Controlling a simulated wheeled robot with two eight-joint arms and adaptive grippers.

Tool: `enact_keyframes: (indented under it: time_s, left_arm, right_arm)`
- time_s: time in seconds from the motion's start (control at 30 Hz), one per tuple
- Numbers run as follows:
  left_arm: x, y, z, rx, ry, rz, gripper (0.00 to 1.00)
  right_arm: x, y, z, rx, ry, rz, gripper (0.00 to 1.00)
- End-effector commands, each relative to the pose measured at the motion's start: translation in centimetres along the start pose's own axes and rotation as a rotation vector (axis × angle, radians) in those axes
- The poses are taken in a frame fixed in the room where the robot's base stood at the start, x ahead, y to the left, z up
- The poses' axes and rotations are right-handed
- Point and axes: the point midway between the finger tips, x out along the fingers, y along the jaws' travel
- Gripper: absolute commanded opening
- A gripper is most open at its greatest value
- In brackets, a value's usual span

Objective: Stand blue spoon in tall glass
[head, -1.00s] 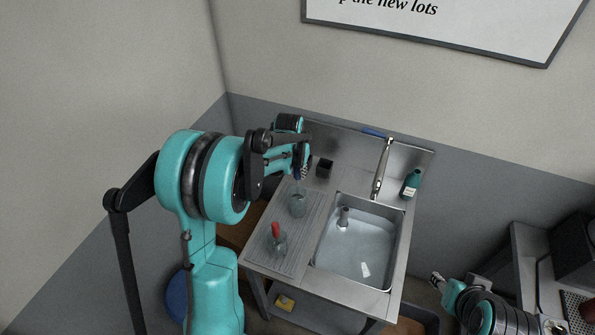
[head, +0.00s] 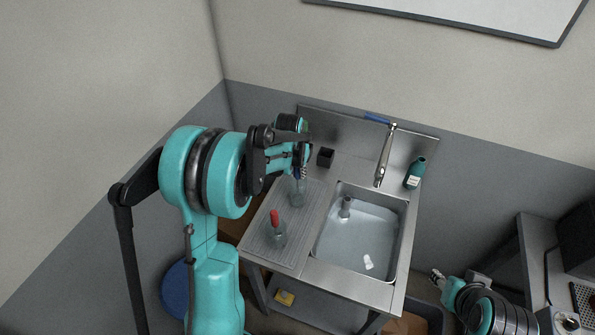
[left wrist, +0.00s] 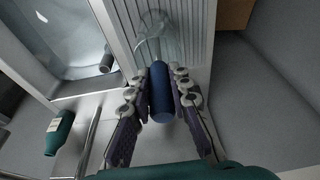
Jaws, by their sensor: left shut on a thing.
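The blue spoon (left wrist: 160,92) shows as a thick dark-blue handle between the fingers of my left gripper (left wrist: 162,85), which is shut on it. In the head view the gripper (head: 302,165) is over the back part of the drainboard, with the spoon's blue (head: 299,173) below the fingers. A clear tall glass (head: 298,194) stands on the drainboard just under it. In the left wrist view clear glass (left wrist: 152,28) shows beyond the handle. The spoon's lower end is hard to make out, so I cannot tell whether it is inside the glass. My right gripper (head: 437,274) is far off at lower right.
Another clear glass (head: 277,238) with a red-handled item (head: 274,217) stands nearer on the drainboard. A sink basin (head: 398,232) and tap (head: 385,160) are to the right. A black cup (head: 326,157) and teal bottle (head: 415,173) stand behind.

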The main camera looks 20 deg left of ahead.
Motion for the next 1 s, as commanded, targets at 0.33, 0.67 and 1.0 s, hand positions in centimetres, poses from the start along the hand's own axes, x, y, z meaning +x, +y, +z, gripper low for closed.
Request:
enact_keyframes:
  time_s: [0.33, 0.67, 1.0]
  left_arm:
    - [0.0, 0.0, 0.0, 0.0, 0.0, 0.0, 0.43]
    - [-3.4, 0.0, 0.1, 0.0, 0.0, 0.0, 0.43]
    - [-10.2, 0.0, 0.0, 0.0, 0.0, 0.0, 0.43]
  right_arm:
    - [0.0, 0.0, 0.0, 0.0, 0.0, 0.0, 0.4]
    - [0.0, 0.0, 0.0, 0.0, 0.0, 0.0, 0.4]
    - [0.0, 0.0, 0.0, 0.0, 0.0, 0.0, 0.4]
